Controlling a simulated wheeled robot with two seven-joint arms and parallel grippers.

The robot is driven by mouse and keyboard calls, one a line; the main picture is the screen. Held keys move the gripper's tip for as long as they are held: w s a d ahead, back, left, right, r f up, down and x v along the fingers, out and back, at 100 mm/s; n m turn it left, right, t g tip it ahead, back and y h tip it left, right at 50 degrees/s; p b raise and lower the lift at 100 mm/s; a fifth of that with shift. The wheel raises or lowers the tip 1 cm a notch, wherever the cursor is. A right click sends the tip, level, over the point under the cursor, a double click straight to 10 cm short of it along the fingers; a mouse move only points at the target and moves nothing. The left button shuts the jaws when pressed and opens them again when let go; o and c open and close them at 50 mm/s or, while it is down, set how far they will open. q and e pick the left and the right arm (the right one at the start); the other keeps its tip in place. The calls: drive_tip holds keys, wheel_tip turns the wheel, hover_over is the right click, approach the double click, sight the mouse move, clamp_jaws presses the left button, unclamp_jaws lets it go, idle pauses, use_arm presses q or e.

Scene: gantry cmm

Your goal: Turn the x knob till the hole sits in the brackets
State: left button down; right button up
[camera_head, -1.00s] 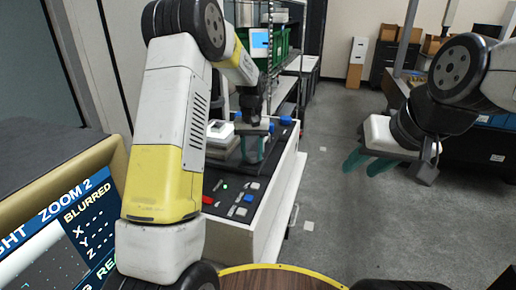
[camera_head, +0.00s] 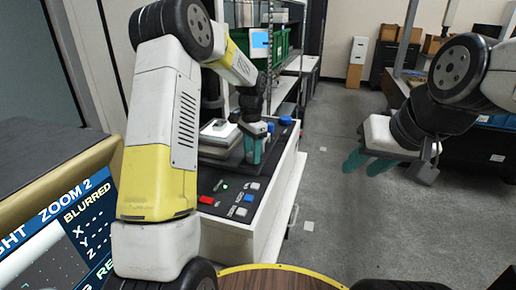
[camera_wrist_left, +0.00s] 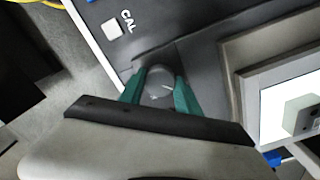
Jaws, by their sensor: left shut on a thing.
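My left gripper (camera_head: 252,150) points down at the near side of the machine's stage. In the left wrist view its green fingers (camera_wrist_left: 158,92) are shut on a round grey knob (camera_wrist_left: 158,80); whether it is the x knob I cannot read. A pale block with a dark mark (camera_wrist_left: 304,114) lies on the lit white plate (camera_wrist_left: 274,110). The monitor (camera_head: 65,235) reads "ZOOM 2" and "BLURRED", with dashes after X, Y and Z; no clear hole or brackets show. My right gripper (camera_head: 365,160) is open and empty above the floor.
The panel in front of the stage has a red button (camera_head: 206,200), a blue button (camera_head: 248,198) and several pale ones. A blue knob (camera_head: 286,120) stands at the stage's far right. The floor aisle (camera_head: 325,200) at right is clear.

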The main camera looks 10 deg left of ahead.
use_arm(q)
drive_tip(key=shift+m, duration=0.6)
drive_tip(key=c, duration=0.9)
unclamp_jaws()
drive_tip(key=shift+o, duration=0.2)
wheel_tip(320, 180, up, 7)
drive_tip(key=shift+r, duration=0.4)
